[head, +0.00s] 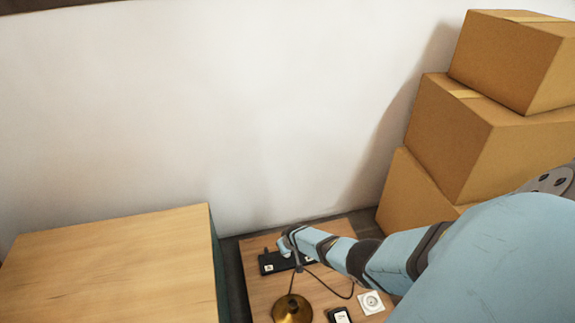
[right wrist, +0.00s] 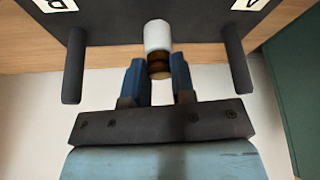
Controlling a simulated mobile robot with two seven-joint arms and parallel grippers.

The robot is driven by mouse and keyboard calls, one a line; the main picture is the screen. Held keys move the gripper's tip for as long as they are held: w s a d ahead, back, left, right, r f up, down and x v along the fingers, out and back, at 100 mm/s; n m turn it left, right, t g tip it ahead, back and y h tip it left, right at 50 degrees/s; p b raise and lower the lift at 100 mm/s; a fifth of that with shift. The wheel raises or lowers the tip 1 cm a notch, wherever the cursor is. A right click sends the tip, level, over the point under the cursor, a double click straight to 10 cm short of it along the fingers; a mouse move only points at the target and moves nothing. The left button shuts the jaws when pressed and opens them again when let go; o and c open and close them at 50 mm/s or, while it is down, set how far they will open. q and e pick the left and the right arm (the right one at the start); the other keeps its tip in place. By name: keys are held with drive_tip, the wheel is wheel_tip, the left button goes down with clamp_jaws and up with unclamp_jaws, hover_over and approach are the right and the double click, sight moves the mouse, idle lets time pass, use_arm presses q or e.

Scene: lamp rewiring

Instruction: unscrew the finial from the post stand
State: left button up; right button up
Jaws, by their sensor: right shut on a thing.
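The post stand (right wrist: 110,22) is a black block with white letter labels, filling the top of the right wrist view. Two black posts (right wrist: 73,66) project from it, one on each side. A white cylinder (right wrist: 157,35) is between them, with the small brass-brown finial (right wrist: 159,68) at its end. My right gripper (right wrist: 159,72) is shut on the finial, its blue fingers on either side. In the head view, the black stand (head: 269,263) lies partly under my right gripper (head: 286,243), and the finial is too small to make out. My left gripper is not in view.
A brass lamp base (head: 292,309) with a thin stem and dark cord stands in front of the stand. A black device (head: 340,316) and a white square fitting (head: 371,302) lie nearby. A wooden cabinet (head: 110,265) is at left; stacked cardboard boxes (head: 455,135) are at right.

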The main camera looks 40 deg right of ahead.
drive_tip(key=n+y, duration=0.1)
drive_tip(key=n, duration=0.2)
drive_tip(key=shift+d, duration=0.15)
drive_tip(key=shift+n+y, duration=1)
drive_tip(key=shift+n, duration=1.2)
drive_tip(key=o, duration=0.9)
drive_tip(key=shift+o, duration=0.2)
drive_tip(key=shift+r+m+h+p, duration=0.1)
drive_tip(key=shift+m+h+p, duration=0.25)
drive_tip(key=shift+m, duration=0.15)
drive_tip(key=shift+m+h+p, duration=0.35)
drive_tip(key=shift+m+p, duration=0.1)
drive_tip(key=shift+m, duration=0.75)
drive_tip(key=m, duration=0.2)
drive_tip(key=m+h, duration=0.1)
drive_tip(key=m, duration=0.1)
drive_tip(key=shift+a+h, duration=0.2)
drive_tip(key=shift+h, duration=0.1)
drive_tip(key=shift+m, duration=0.3)
